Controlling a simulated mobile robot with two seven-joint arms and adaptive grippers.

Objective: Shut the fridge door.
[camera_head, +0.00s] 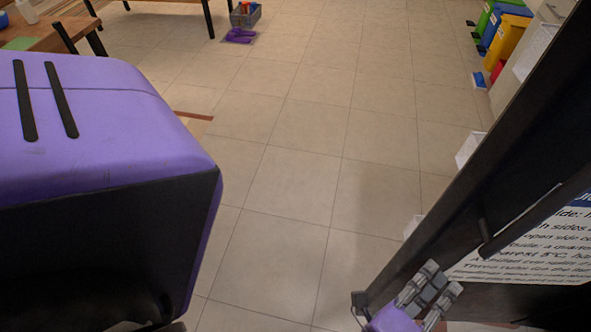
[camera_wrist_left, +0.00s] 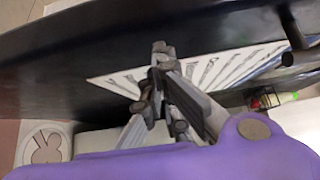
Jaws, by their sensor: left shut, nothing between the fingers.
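The black fridge door (camera_head: 455,190) stands as a slanted dark panel on the right of the head view, with a bar handle (camera_head: 535,222). Its dark face (camera_wrist_left: 60,55) also fills the top of the left wrist view. My left gripper (camera_head: 432,288) is shut and empty, at the lower edge of the door in the head view. In the wrist view its fingertips (camera_wrist_left: 162,50) overlap the door face; I cannot tell whether they touch it. A white printed sheet (camera_head: 515,250) shows beside the door bar. My right gripper is not in view. The fridge's inside cannot be made out.
Colored bins (camera_head: 507,38) stand along the far right wall. A grey crate (camera_head: 246,15) and a purple item (camera_head: 239,36) lie on the floor at the back. A wooden table (camera_head: 45,35) is at upper left. The tiled floor (camera_head: 310,130) in the middle is clear.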

